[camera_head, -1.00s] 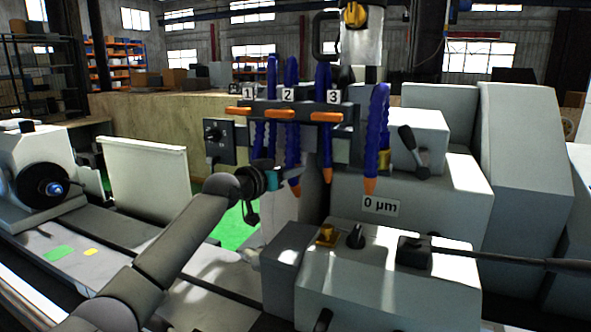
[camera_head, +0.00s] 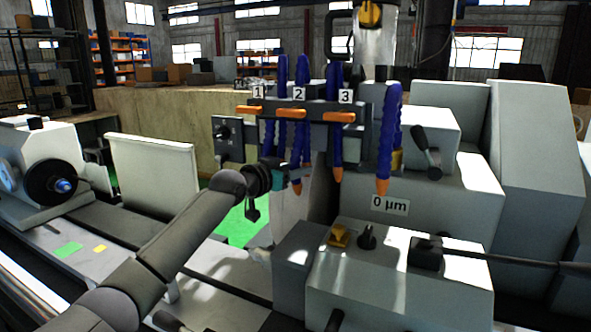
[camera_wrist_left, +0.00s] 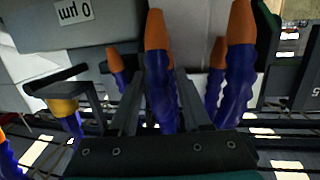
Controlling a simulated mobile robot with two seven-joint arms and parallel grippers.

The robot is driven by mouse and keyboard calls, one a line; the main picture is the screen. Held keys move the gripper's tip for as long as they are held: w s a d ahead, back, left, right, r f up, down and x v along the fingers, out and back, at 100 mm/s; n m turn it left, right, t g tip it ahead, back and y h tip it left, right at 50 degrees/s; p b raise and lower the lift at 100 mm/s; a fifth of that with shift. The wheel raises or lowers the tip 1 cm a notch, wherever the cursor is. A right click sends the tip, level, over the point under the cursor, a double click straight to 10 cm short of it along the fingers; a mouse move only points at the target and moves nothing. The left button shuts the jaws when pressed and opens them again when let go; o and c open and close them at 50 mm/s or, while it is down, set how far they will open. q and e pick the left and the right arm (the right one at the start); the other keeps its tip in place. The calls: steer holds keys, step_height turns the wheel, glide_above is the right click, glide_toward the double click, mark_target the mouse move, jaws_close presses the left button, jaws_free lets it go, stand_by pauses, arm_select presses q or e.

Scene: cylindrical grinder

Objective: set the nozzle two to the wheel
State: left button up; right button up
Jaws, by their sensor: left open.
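Several blue jointed hoses with orange tips hang at a bar with plates marked 1, 2 and 3. Nozzle two (camera_head: 296,152) hangs below plate 2, its orange tip pointing down. My left gripper (camera_head: 286,181) is beside its lower end, partly hidden by my wrist. In the left wrist view my open left gripper (camera_wrist_left: 160,103) has a blue hose with an orange tip (camera_wrist_left: 156,32) between its fingers; I cannot tell whether they touch it. The grinding wheel cannot be clearly made out behind the hoses. My right gripper is not in view.
Other hoses hang close by: one below plate 3 (camera_head: 336,150) and one farther right (camera_head: 386,140). Orange valve handles (camera_head: 293,113) stick out above. A grey control housing (camera_head: 400,285) with knobs stands in front. A plate (camera_head: 390,205) reads 0 µm.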

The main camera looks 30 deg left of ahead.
arm_select(q)
steer(key=shift+o, duration=0.5)
steer(key=shift+s, duration=0.1)
steer(key=s+a+r+b, duration=0.2)
steer(key=s, duration=1.2)
steer(key=shift+s, duration=0.35)
